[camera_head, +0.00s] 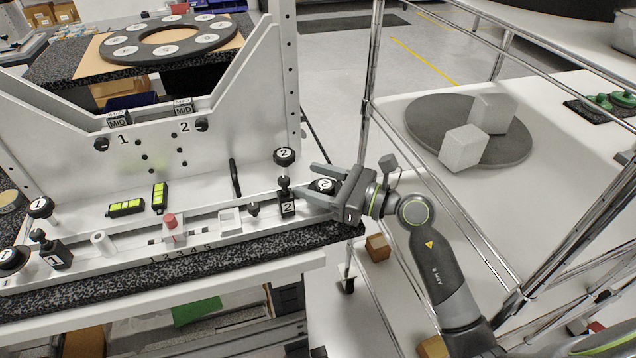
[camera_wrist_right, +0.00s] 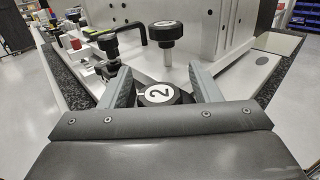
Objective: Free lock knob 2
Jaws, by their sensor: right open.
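A round black knob with a white "2" label (camera_head: 323,186) sits at the right end of the fixture, between the fingers of my right gripper (camera_head: 306,180). The right wrist view also shows this knob (camera_wrist_right: 157,94), with a finger on each side and gaps beside it; the jaws are open. A second black knob marked 2 (camera_head: 284,156) stands higher on a post just left of the gripper; it also shows in the wrist view (camera_wrist_right: 166,34). Below it is a black block marked 2 (camera_head: 287,204). My left gripper is not in view.
A black handle (camera_head: 235,178) rises from the fixture plate left of the knobs. A red-topped slider (camera_head: 172,226) sits on the numbered rail. Knobs marked 1 (camera_head: 41,207) are at the far left. A metal-framed cart with grey blocks (camera_head: 463,148) stands on the right.

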